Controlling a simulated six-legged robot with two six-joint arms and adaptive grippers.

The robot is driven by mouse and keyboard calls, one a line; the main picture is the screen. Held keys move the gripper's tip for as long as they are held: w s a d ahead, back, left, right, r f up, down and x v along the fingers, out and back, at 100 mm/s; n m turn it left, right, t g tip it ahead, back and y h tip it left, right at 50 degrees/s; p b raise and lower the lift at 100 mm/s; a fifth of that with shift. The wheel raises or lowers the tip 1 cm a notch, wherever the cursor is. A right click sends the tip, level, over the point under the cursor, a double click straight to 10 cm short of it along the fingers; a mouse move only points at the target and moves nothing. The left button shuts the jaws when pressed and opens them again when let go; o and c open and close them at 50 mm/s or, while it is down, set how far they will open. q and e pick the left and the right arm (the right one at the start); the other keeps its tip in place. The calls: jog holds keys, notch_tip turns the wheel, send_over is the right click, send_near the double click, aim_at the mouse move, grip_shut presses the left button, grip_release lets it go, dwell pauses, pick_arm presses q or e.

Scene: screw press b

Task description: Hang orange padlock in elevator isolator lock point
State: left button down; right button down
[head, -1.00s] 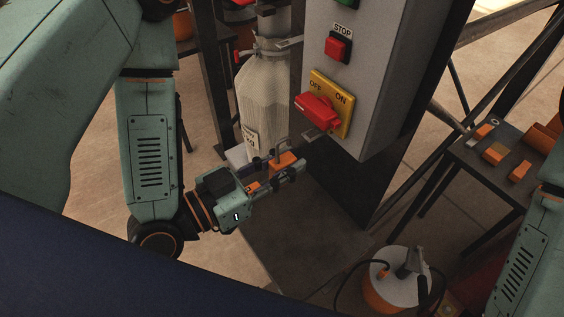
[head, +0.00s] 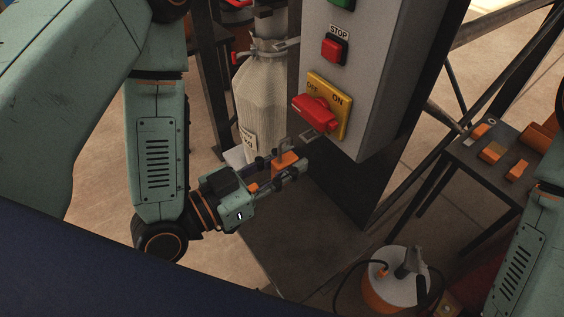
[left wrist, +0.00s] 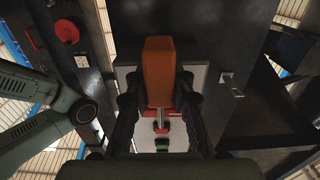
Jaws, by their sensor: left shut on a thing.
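The orange padlock (head: 285,161) is held between the fingers of my left gripper (head: 284,168), its metal shackle pointing up. It hangs in the air below and left of the isolator. In the left wrist view the padlock (left wrist: 158,72) fills the middle between both fingers. The isolator has a yellow plate (head: 343,121) marked OFF and ON, with a red handle (head: 316,111). A small grey metal tab (head: 308,137) is below the handle, close to the shackle. I cannot tell whether they touch. My right gripper is not in view.
The grey control box (head: 376,95) carries a red STOP button (head: 334,50) above the isolator. A whitish bag (head: 258,98) stands behind my gripper. A dark table (head: 470,172) with orange blocks is at right. An orange and white bucket (head: 392,278) stands on the floor.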

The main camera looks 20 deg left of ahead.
pick_arm(q)
jog(key=shift+x, duration=1.05)
jog(key=shift+r+p, duration=0.1)
jog(key=shift+p, duration=0.3)
dwell(0.4)
jog(key=shift+w+d, duration=0.15)
jog(key=shift+w+d+p, duration=0.3)
jog(key=shift+w+p, duration=0.05)
jog(key=shift+w, duration=0.1)
jog(key=shift+f, duration=0.25)
jog(key=shift+f+b, duration=0.45)
jog(key=shift+f, duration=0.05)
